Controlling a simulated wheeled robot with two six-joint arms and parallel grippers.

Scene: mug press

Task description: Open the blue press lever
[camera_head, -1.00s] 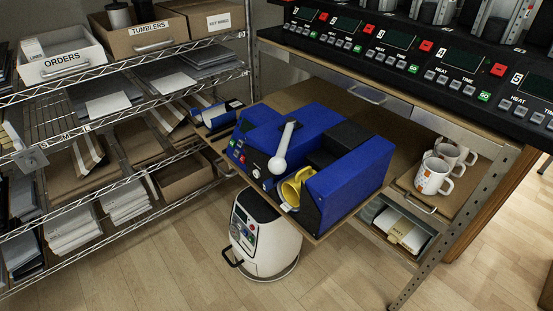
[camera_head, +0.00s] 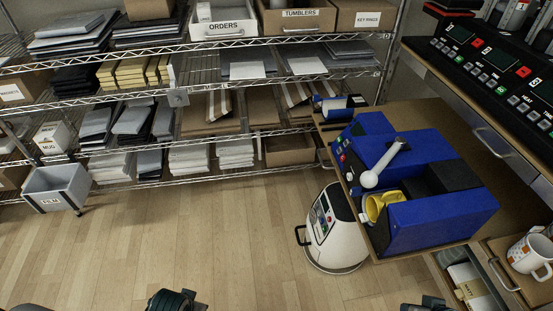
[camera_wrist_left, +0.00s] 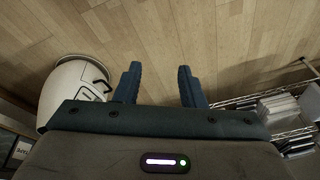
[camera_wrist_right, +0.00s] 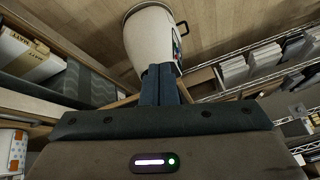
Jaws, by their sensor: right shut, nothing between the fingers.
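The blue press (camera_head: 440,222) stands on a wooden shelf at the right of the head view. Its pale grey lever (camera_head: 391,157) slants from upper right down to a round knob (camera_head: 369,180) at the front. A yellow mug (camera_head: 378,206) sits in the press below the knob. My left gripper (camera_wrist_left: 158,72) is open and empty over the floor in the left wrist view. My right gripper (camera_wrist_right: 160,72) is shut and empty in the right wrist view.
A white round machine (camera_head: 334,230) stands on the floor below the press's front left corner; it also shows in the right wrist view (camera_wrist_right: 150,40). Wire shelving (camera_head: 230,136) lines the back. A mug (camera_head: 530,253) is at the right edge.

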